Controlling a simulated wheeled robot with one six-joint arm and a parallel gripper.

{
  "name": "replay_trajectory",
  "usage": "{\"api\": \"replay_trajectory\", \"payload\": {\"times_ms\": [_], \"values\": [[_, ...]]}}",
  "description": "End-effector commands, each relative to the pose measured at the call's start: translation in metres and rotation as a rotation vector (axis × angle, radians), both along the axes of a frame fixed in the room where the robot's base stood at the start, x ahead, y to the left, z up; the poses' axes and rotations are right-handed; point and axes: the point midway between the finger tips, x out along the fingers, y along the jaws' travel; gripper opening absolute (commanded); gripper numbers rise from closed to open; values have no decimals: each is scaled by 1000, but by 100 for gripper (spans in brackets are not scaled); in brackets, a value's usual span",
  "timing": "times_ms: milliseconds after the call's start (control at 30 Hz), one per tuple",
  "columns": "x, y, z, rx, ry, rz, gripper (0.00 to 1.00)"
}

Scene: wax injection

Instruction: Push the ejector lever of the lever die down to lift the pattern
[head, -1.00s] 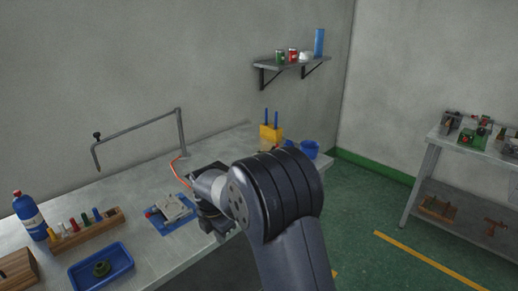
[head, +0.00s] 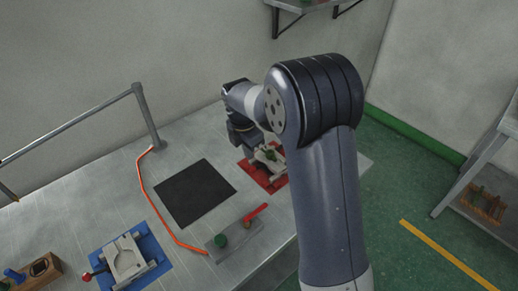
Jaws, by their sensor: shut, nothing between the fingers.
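A grey die (head: 128,258) lies on a blue mat (head: 154,247) at the lower left, with a red ball knob (head: 87,277) sticking out at its left. A second pale die (head: 270,156) lies on a red mat (head: 273,183) near the middle, partly hidden by my arm. I cannot tell for certain which is the lever die. My gripper (head: 258,146) is shut and empty, pointing down at the die on the red mat. Its fingertips are small and dark, and I cannot tell whether they touch the die. No lever shows clearly on that die.
A black mat (head: 195,192) lies clear between the dies. An orange cord (head: 152,205) runs along its left. A grey plate (head: 250,242) at the front holds a green knob (head: 220,241) and a red-handled piece (head: 255,212). A metal post (head: 147,115) stands behind.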

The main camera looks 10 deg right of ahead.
Motion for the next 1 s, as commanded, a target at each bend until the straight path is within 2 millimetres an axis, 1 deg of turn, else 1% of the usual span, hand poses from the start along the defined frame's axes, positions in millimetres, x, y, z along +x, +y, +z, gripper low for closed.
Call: {"api": "replay_trajectory", "payload": {"times_ms": [567, 767, 1000], "values": [[0, 0, -2, 0, 0, 0, 0], [0, -1, -16, -1, 1, 0, 0], [2, -4, -47, 0, 2, 0, 0]]}}
